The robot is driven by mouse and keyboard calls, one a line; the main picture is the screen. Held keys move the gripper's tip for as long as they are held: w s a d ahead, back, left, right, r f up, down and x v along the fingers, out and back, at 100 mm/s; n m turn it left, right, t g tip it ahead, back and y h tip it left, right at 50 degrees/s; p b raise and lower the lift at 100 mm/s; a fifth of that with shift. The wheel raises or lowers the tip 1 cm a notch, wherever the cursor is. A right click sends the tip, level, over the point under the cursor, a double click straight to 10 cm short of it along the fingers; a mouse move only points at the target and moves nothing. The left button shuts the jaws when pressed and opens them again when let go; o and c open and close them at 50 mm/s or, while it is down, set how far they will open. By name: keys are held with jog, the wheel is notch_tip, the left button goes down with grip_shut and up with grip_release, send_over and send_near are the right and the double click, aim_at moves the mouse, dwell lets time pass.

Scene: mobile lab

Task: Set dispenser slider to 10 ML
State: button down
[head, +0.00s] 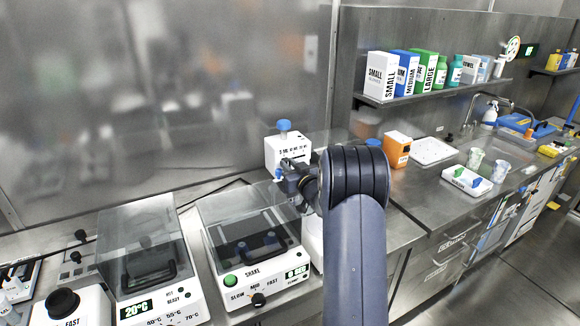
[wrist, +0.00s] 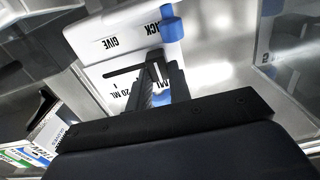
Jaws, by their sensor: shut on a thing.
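The dispenser (head: 288,148) is a white box with a blue cap on top, at the back of the counter in the head view. In the wrist view the dispenser (wrist: 112,58) shows upside-down lettering, including "GIVE" and "20 ML", and a dark slot. My gripper (wrist: 154,68) is shut at the dispenser's face, at one end of the slot. The slider is hidden between the fingertips, so its exact setting cannot be read. A blue part (wrist: 161,98) shows beside the fingers. In the head view my arm partly covers my gripper (head: 283,172) and the dispenser's lower part.
A shaker (head: 225,285) with a clear lid and a heater unit (head: 140,305) stand left of the dispenser. An orange box (head: 397,149) and a white tray (head: 432,151) are to the right. A shelf (head: 440,92) with labelled boxes hangs above.

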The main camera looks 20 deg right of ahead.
jog(key=d, duration=0.3)
jog(key=shift+d, duration=0.4)
jog(key=shift+a, duration=0.15)
jog(key=c, duration=1.3)
grip_release()
jog(key=s+b, duration=0.1)
jog(key=s, duration=0.4)
jog(key=s+b, duration=0.1)
jog(key=s, duration=0.4)
jog(key=shift+s+d, duration=0.2)
jog(key=shift+s, duration=0.15)
